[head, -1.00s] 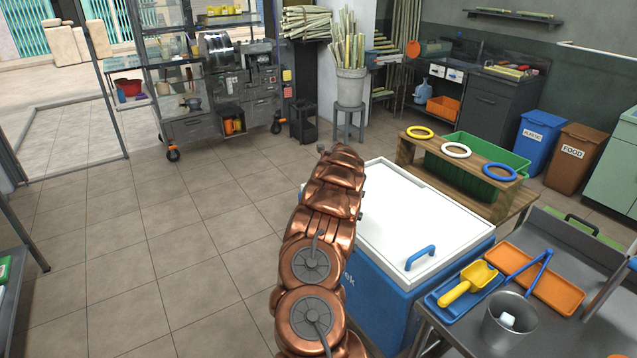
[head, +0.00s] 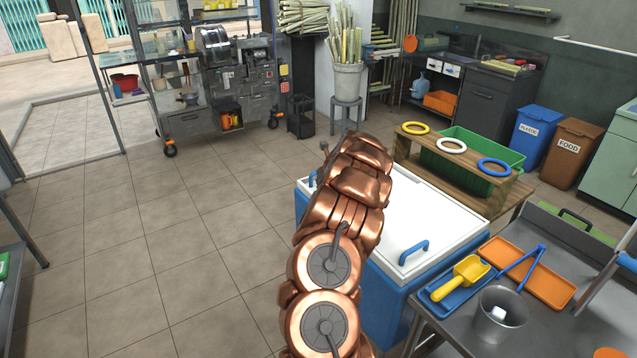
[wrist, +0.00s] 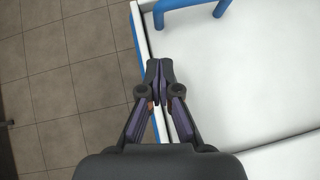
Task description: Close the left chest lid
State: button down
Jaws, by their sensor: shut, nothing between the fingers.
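A blue chest (head: 384,305) with a white top (head: 440,225) stands right of my copper arm. One blue handle (head: 413,252) is on the near right part of the top, and another blue handle (head: 312,179) shows at its left edge. In the wrist view, white lid surface (wrist: 235,75) fills the right side, with a blue handle (wrist: 190,12) above and a seam at lower right. My gripper (wrist: 160,70) is shut and empty over the chest's left edge, apart from the handle in the picture; contact is unclear. My arm hides the middle of the chest in the head view.
A metal table (head: 455,335) with a blue tray, yellow scoop and metal cup stands close at right. A wooden rack (head: 455,175) with three rings stands behind the chest. Tiled floor (head: 180,270) left of the chest is clear.

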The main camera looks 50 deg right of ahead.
jog(key=shift+v, duration=2.85)
